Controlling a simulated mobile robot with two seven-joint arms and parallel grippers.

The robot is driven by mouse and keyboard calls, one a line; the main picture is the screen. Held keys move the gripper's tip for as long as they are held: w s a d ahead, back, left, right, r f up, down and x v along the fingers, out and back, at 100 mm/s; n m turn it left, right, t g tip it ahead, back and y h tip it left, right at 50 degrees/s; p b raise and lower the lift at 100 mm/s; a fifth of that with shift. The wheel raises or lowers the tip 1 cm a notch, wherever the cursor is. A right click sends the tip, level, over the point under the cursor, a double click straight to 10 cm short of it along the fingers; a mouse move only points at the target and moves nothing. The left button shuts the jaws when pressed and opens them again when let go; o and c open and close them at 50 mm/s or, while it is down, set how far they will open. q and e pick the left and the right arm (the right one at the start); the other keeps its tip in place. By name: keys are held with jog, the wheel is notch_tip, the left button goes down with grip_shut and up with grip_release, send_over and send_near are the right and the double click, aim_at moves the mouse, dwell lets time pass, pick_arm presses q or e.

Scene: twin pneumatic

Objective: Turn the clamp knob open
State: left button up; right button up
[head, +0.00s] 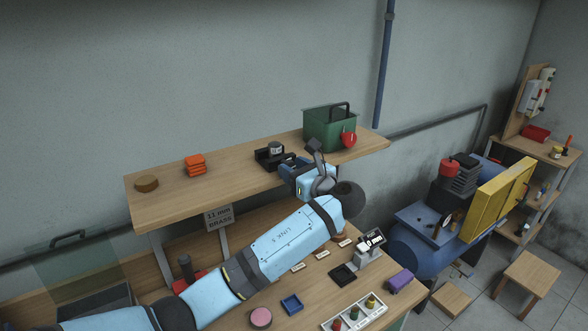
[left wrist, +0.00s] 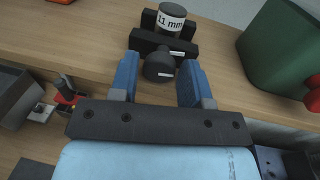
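The clamp is a black block (head: 268,159) on the wooden shelf, with a dark cylinder above it carrying a white label that reads 11 mm in the left wrist view (left wrist: 172,12). Its round black knob (left wrist: 158,66) faces my left gripper (left wrist: 157,68). The gripper's two blue fingers are open, one on each side of the knob, with small gaps that look clear of it. In the head view my left gripper (head: 286,163) is at the shelf's front edge, right of the clamp, and the knob is hidden there. My right gripper is not in view.
Orange blocks (head: 194,165) and a brown disc (head: 147,184) lie to the left. The workbench below holds small parts and a tray (head: 336,318).

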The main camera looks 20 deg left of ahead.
pick_arm(q)
jog(key=b+v, duration=0.3)
jog(key=v, duration=1)
jog(key=shift+s+d, duration=0.15)
jog(key=shift+d, duration=0.25)
jog(key=shift+o, duration=0.5)
